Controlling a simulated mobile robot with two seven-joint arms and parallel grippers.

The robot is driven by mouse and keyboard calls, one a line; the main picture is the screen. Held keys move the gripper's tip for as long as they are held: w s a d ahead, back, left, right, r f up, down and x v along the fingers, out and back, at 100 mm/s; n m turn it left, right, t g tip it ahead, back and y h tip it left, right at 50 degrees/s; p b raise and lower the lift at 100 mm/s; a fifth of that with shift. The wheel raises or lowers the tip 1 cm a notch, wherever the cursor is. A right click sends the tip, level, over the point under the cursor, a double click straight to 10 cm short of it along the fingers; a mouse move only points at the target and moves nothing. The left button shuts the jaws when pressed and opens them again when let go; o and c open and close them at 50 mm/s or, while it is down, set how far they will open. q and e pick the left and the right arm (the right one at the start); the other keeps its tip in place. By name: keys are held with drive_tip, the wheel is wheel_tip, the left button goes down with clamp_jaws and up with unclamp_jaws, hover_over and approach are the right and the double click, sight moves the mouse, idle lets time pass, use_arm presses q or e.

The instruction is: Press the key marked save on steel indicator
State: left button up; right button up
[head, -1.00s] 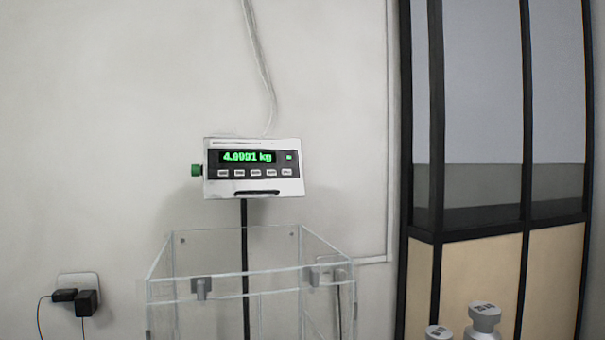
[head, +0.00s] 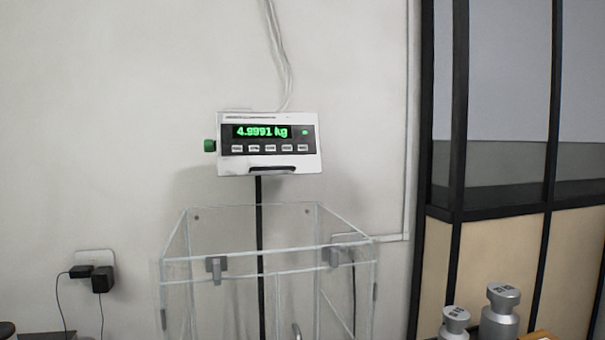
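The steel indicator (head: 268,163) is a pale box on a thin dark post, fixed in front of the wall in the head view. Its green display (head: 262,132) reads about 4.9991 kg, and a small green light glows to the right of the digits. A row of several small pale keys (head: 270,149) runs below the display. Their labels are too small to read, so I cannot tell which is marked save. A green knob (head: 210,146) sticks out on its left side. Neither of my grippers is in view.
A clear, open-topped glass enclosure (head: 270,256) with grey clips stands below the indicator. Metal weights (head: 500,314) stand at the lower right. Plugs (head: 102,279) sit in a wall socket at the left. A dark-framed glass partition (head: 459,120) is at the right. Space around the indicator looks clear.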

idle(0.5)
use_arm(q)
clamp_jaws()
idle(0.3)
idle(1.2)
